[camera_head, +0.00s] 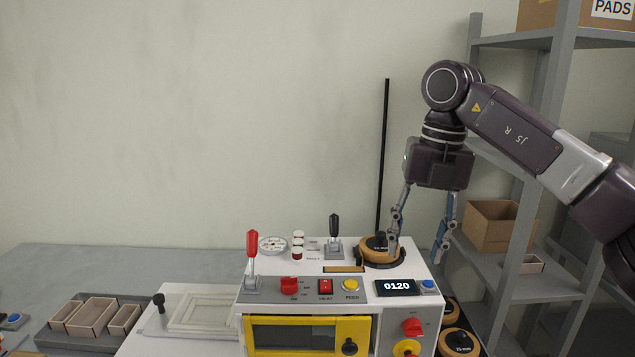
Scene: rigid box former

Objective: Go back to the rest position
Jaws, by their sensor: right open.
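My right gripper (414,252) hangs pointing down from the arm that comes in from the right. Its two fingers are spread apart, with nothing seen between them. The left finger is at the right side of an orange and black round piece (378,248) on top of the machine (335,283); I cannot tell whether they touch. The right finger hangs past the machine's right edge. My left gripper is not in view.
A red lever (252,246) and a black lever (334,228) stand on the machine. A grey shelf (525,280) with cardboard boxes (490,226) is at the right. A tray with small boxes (92,315) lies on the left of the table. The wall side above the machine's left is free.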

